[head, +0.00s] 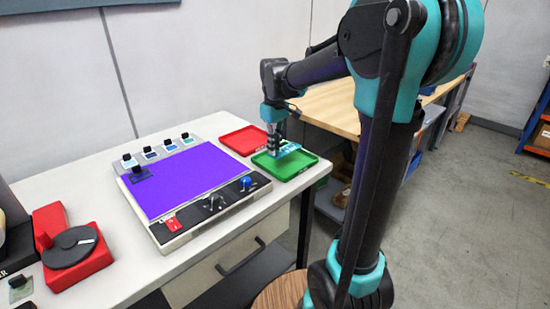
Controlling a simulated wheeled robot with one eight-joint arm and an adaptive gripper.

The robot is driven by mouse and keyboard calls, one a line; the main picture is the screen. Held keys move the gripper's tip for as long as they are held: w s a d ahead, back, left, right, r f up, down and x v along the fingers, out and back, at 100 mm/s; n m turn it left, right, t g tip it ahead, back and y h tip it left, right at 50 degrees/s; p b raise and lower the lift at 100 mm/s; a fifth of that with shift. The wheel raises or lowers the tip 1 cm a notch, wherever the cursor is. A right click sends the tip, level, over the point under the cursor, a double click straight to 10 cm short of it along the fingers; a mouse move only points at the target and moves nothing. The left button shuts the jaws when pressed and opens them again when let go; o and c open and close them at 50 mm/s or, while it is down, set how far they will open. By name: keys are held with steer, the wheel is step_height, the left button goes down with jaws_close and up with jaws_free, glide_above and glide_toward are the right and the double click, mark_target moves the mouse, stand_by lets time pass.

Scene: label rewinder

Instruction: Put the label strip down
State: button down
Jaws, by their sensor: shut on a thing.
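My gripper (272,148) is at the right end of the white table, over the green tray (300,168). It is shut on a light blue label strip (287,150), which shows just beside the fingertips. The strip is over the green tray; I cannot tell whether it touches the tray floor. The fingers are small and partly hidden in this view.
A red tray (238,141) lies left of the green tray. A machine with a purple top (185,180) and front knobs fills the table's middle, with several small label holders behind it. A red device with a dark disc (70,248) stands at the left. A wooden bench (335,108) is behind.

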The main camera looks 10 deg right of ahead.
mark_target(275, 158)
steer(key=shift+f, duration=2.15)
steer(key=shift+f, duration=0.1)
steer(key=c, duration=1.6)
jaws_free()
step_height(275, 158, up, 12)
steer(key=shift+r, duration=0.1)
